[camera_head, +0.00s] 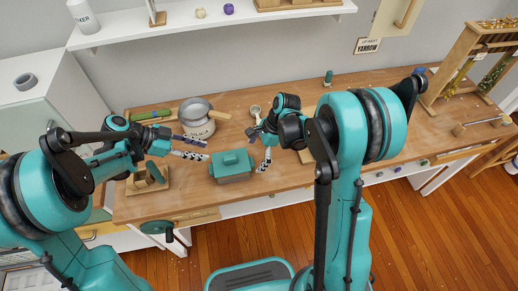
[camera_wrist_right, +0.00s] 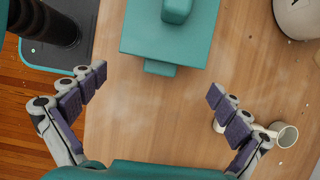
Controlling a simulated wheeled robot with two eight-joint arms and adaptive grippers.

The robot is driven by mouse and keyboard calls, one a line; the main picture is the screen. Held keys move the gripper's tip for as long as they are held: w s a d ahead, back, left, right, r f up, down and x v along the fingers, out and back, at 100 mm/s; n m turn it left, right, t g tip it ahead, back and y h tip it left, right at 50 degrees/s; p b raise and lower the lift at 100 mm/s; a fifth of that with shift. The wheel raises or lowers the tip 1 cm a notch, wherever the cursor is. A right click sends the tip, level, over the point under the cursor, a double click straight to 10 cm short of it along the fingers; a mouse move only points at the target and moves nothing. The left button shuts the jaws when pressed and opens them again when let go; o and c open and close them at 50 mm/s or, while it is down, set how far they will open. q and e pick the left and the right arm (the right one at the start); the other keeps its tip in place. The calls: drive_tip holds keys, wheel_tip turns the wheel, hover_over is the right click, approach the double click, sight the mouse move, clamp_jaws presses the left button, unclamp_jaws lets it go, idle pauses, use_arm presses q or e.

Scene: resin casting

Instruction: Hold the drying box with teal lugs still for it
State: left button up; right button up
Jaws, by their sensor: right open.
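The drying box (camera_head: 232,168) is a teal box with a lidded top and a raised handle, standing on the wooden table near its front edge. In the right wrist view, the box (camera_wrist_right: 135,35) is at the top, with a teal lug (camera_wrist_right: 160,67) sticking out towards my right gripper (camera_wrist_right: 156,83). That gripper is open, its fingers spread and apart from the lug. In the head view, my right gripper (camera_head: 257,153) is just right of the box. My left gripper (camera_head: 206,149) is at the box's left side, its two fingers apart; the left lug is not clearly visible.
A white pot (camera_head: 199,130) with a grey bowl stands behind the box, left. A small white cup (camera_wrist_right: 283,136) lies near my right gripper's finger. A wooden block holder (camera_head: 147,182) is at the left.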

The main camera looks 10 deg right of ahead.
sight(252, 161)
drive_tip(key=shift+x, duration=1.9)
drive_tip(key=c, duration=1.3)
drive_tip(key=o, duration=0.8)
drive_tip(key=shift+c, duration=0.2)
drive_tip(key=c, duration=0.7)
drive_tip(key=shift+o, duration=0.2)
